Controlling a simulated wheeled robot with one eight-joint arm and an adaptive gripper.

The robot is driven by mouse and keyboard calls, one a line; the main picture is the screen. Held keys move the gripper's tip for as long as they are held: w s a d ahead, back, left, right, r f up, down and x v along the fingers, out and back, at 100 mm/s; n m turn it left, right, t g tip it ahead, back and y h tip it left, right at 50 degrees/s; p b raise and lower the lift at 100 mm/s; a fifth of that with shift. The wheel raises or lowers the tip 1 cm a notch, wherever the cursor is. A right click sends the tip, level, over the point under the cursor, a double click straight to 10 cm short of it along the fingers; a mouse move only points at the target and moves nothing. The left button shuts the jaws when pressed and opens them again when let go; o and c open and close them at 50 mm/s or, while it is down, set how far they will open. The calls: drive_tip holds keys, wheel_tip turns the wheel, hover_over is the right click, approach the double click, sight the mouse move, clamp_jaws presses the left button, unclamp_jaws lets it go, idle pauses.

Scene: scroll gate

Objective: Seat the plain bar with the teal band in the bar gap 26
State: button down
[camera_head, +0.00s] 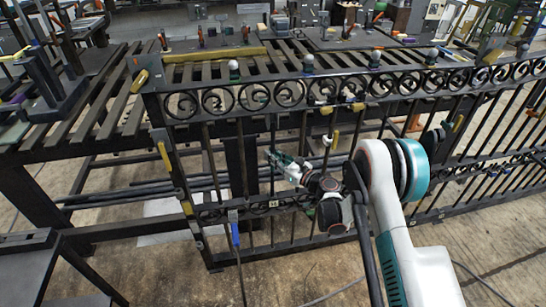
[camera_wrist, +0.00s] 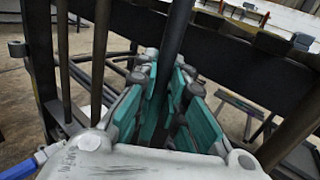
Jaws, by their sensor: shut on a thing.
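My gripper (camera_head: 271,156) is at the scroll gate (camera_head: 246,98), left of its middle and between its upper and lower rails. In the wrist view its teal-padded fingers (camera_wrist: 163,78) are closed around a dark, plain, upright bar (camera_wrist: 176,32). In the head view this bar (camera_head: 273,130) stands near vertical below the scroll band. I cannot make out a teal band on it; the fingers cover part of it. A small white label (camera_head: 273,204) sits on the lower rail below the gripper; its number is too small to read. Whether the bar's ends sit in the rails is unclear.
Neighbouring gate bars (camera_wrist: 100,60) stand close on both sides. A blue-handled clamp (camera_head: 235,233) hangs on the lower rail at left. Yellow clamps (camera_head: 163,155) line the left post. A slatted bench (camera_head: 110,105) stands behind the gate. Open floor (camera_head: 330,270) lies in front.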

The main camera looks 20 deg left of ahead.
drive_tip(key=shift+w+a, duration=0.35)
drive_tip(key=shift+w, duration=0.25)
idle(0.5)
drive_tip(key=c, duration=1.6)
unclamp_jaws()
drive_tip(key=shift+f, duration=0.1)
drive_tip(key=shift+o, duration=0.2)
drive_tip(key=v, duration=1.2)
drive_tip(key=shift+r, duration=0.3)
